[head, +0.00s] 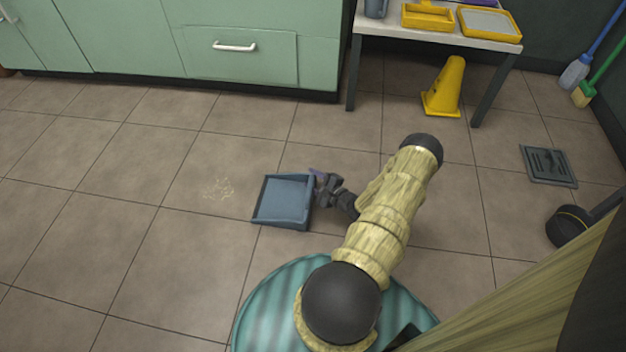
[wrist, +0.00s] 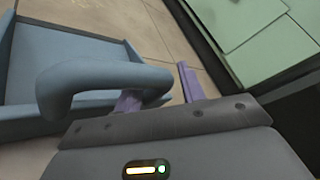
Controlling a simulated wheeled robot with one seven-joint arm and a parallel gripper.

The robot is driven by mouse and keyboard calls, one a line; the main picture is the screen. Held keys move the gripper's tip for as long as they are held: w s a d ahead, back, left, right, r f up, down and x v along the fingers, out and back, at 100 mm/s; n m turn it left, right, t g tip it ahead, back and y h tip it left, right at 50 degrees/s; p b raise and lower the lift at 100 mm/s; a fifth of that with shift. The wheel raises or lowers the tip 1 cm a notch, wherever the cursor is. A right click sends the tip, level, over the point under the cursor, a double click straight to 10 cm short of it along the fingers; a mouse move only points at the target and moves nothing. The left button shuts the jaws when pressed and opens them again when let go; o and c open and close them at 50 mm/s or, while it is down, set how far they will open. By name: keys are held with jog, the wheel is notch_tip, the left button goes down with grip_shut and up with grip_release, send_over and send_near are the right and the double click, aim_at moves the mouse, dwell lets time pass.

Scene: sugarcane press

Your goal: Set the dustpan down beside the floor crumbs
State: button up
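The blue-grey dustpan (head: 283,203) is on the floor tiles, as far as I can tell, just right of the pale crumbs (head: 218,188), with a small gap between them. Its opening side faces left, toward the crumbs. My gripper (head: 316,178) is at the dustpan's right side, by its handle. In the wrist view the looped handle (wrist: 100,78) rises in front of my gripper (wrist: 158,90). One purple finger shows inside the loop and the other outside it. Floor shows between the outer finger and the handle, so the fingers look apart. The handle partly hides the inner finger.
Green cabinets (head: 235,60) line the back wall. A white table (head: 440,37) with yellow trays stands at the back right, with a yellow cone (head: 445,87) below. A floor drain (head: 548,165) and a black round object (head: 568,227) are at right. The left floor is clear.

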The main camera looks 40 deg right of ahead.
jog(key=shift+o, duration=0.5)
jog(key=shift+r, duration=0.1)
jog(key=shift+r, duration=0.15)
jog(key=a+p+v, duration=0.1)
jog(key=p+v, duration=0.4)
jog(key=v, duration=0.7)
jog(key=shift+d, duration=0.45)
